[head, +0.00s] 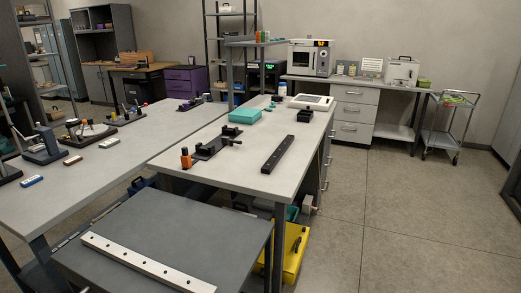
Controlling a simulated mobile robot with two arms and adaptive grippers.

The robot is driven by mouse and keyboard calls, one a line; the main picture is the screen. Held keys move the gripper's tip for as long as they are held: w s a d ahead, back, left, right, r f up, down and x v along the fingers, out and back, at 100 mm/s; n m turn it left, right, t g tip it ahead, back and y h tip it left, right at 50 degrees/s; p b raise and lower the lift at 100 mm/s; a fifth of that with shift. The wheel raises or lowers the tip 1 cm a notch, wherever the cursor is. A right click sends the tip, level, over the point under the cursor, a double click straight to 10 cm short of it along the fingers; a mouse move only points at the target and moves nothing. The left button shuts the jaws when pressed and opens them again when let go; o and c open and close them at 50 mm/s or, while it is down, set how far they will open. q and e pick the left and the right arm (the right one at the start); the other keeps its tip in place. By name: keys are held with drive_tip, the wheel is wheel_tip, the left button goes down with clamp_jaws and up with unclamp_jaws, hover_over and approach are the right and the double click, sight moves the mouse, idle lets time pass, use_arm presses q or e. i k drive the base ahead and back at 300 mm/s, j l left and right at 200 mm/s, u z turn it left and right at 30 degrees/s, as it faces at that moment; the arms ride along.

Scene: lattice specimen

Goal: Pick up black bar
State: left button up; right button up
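A long black bar (278,154) lies flat on the light grey worktop (228,172), near its right edge. Small marks show along its top. Neither of my grippers is in the head view, and nothing touches the bar. A black fixture with a clamp (217,143) lies on the same worktop to the left of the bar, apart from it.
A dark grey table (165,225) with a long pale drilled bar (145,262) is nearest. A teal case (244,117) and an orange-black piece (186,158) share the worktop. A yellow bin (291,262) stands beneath. The floor on the right (420,220) is clear; a cart (447,125) stands farther back.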

sight(269, 165)
drive_tip(key=i+l+u, duration=0.15)
drive_tip(key=i+l, duration=0.3)
drive_tip(key=i+l+u, duration=0.1)
drive_tip(key=i+l, duration=0.3)
drive_tip(key=i+l+u, duration=0.15)
drive_tip(key=i+l, duration=0.25)
drive_tip(key=l, duration=0.2)
